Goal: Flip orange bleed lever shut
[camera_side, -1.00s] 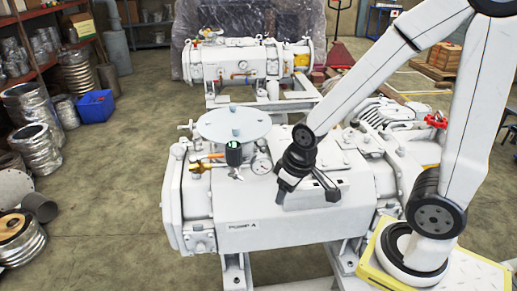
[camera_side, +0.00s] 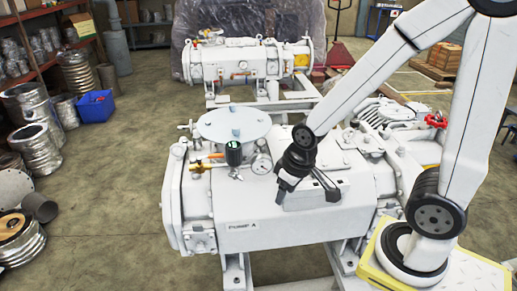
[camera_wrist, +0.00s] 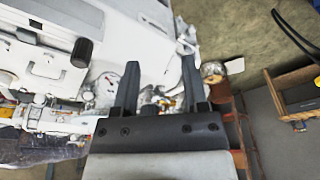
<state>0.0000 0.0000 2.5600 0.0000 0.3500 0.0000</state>
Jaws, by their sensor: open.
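The orange bleed lever (camera_side: 213,155) lies roughly level on the small brass valve (camera_side: 199,167), left of a black cylindrical gauge with a green display (camera_side: 233,153), on top of the white pump. My gripper (camera_side: 307,192) is open and empty above the pump's top cover, to the right of the lever and apart from it. In the wrist view my gripper (camera_wrist: 160,66) shows two black fingers spread wide with nothing between them. I cannot make out the lever for certain in the wrist view.
A round dial gauge (camera_side: 261,164) sits between the lever and my gripper. The pump body (camera_side: 262,232) fills the middle. A second pump (camera_side: 245,62) stands behind.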

